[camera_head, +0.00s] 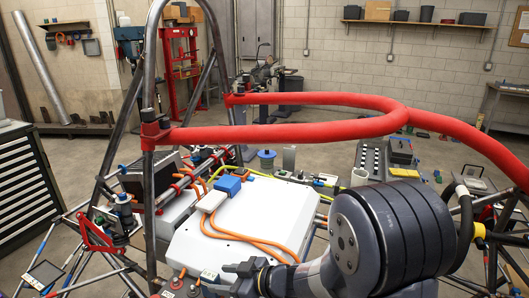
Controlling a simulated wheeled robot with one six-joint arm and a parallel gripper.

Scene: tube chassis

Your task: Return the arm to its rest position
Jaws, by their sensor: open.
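My arm's large dark joint fills the lower right, inside the tube chassis. My gripper (238,275) shows as a small dark shape at the bottom middle, to the left of that joint. It is over or beside the near edge of a white box (240,245); I cannot tell whether it touches. The gripper is open, and I see nothing held in it. Its lower part is cut off by the picture's bottom edge.
A red padded tube (290,131) arches across above the box. Steel chassis tubes (148,200) rise at left. Orange cables (245,237) and a blue connector (228,185) lie on the box. A drawer cabinet (25,180) stands at far left. Open floor lies beyond the chassis.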

